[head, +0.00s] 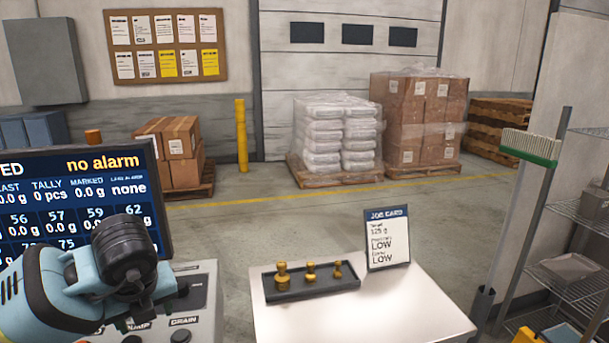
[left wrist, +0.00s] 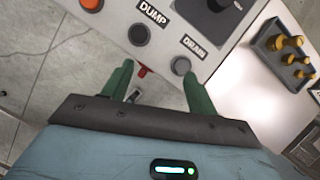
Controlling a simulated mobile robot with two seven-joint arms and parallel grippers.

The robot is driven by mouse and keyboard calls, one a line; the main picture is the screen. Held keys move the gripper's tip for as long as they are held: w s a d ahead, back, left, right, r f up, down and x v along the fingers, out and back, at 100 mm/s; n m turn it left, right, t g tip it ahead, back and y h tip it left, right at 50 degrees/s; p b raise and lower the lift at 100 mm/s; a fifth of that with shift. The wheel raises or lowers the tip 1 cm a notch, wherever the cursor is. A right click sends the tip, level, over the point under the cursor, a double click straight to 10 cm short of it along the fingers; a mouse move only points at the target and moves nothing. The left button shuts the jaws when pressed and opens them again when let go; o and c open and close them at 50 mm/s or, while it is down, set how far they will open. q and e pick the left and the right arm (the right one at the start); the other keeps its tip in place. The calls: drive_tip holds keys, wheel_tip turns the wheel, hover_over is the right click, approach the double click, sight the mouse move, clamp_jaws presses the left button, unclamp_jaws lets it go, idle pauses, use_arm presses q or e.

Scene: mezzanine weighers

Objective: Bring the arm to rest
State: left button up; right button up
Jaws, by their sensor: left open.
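My left arm (head: 100,275) comes in from the lower left in the head view, in front of the weigher's screen; its fingertips are not visible there. In the left wrist view my left gripper (left wrist: 158,78) shows two green fingers, spread apart with nothing between them. The fingers point at the front edge of the control panel (left wrist: 160,62), near the DUMP button (left wrist: 139,35) and the DRAIN button (left wrist: 181,66). I cannot tell whether they touch the panel. My right gripper is in neither view.
A screen (head: 75,190) reads "no alarm". A white table (head: 400,310) holds a dark tray (head: 310,290) with brass weights and a job card (head: 387,239). A broom (head: 530,147) and wire shelves (head: 580,260) stand right. Pallets of boxes (head: 418,115) stand behind; floor between is clear.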

use_arm(q)
drive_tip(key=s+d+f+m+g+h, duration=0.25)
drive_tip(key=s+d+f+h, duration=0.2)
drive_tip(key=d, duration=0.45)
drive_tip(key=s+d+f+m+g+h, duration=0.25)
drive_tip(key=s+d+f+h, duration=0.2)
drive_tip(key=d, duration=0.35)
drive_tip(key=s+d+r+n+t+h, duration=0.4)
drive_tip(key=d+h, duration=0.4)
drive_tip(key=h, duration=0.5)
drive_tip(key=w+a+f+n+t+y, duration=0.2)
drive_tip(key=a+f+n+t+y, duration=0.4)
drive_tip(key=n, duration=0.5)
drive_tip(key=w+a+f+n+t+y, duration=0.1)
drive_tip(key=a+f+n+t+y, duration=0.45)
drive_tip(key=n+t, duration=0.4)
drive_tip(key=s+a+f+n+g+y, duration=0.3)
drive_tip(key=s+f+g, duration=0.1)
drive_tip(key=s+f, duration=0.3)
drive_tip(key=s+a+f+n+g+y, duration=0.3)
drive_tip(key=s+f, duration=0.5)
drive_tip(key=f, duration=0.4)
drive_tip(key=shift+s+a+f+n+g, duration=0.15)
drive_tip(key=shift+a+f+n+g, duration=0.25)
drive_tip(key=shift+g, duration=0.35)
